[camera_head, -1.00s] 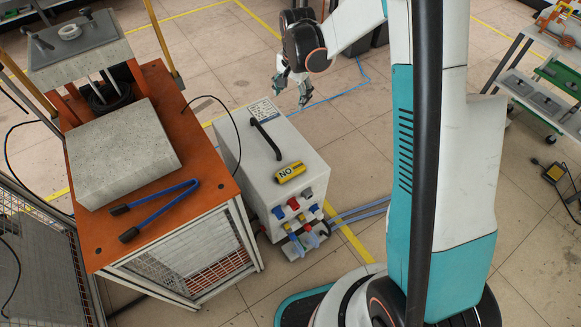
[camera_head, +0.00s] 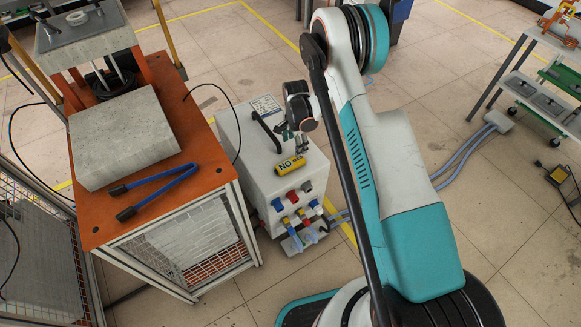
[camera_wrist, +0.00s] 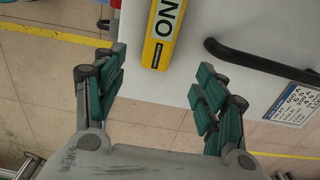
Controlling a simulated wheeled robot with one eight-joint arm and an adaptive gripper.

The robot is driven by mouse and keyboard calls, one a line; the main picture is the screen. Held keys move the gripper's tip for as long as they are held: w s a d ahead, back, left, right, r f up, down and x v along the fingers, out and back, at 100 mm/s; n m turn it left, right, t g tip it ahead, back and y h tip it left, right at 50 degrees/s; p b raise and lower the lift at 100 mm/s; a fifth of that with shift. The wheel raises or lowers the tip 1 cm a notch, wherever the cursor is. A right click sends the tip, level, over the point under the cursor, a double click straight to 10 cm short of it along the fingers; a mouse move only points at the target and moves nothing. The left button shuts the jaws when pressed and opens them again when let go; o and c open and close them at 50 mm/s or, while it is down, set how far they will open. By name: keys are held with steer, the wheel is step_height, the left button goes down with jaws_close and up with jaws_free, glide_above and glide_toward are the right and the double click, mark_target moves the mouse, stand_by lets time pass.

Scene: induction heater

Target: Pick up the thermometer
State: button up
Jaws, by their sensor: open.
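A black handle (camera_head: 267,132) rises from the box top near my gripper. Coloured sockets and plugs (camera_head: 299,208) are on the box front. An orange table (camera_head: 200,190) at left carries blue tongs (camera_head: 155,190) and a grey block (camera_head: 120,137). A shelf stands at far right.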

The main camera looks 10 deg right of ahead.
mark_target(294, 161)
step_height(294, 161, down, 10)
steer(key=b, duration=0.4)
steer(key=shift+f, duration=0.25)
steer(key=shift+s+r, duration=0.1)
steer(key=c, duration=1.2)
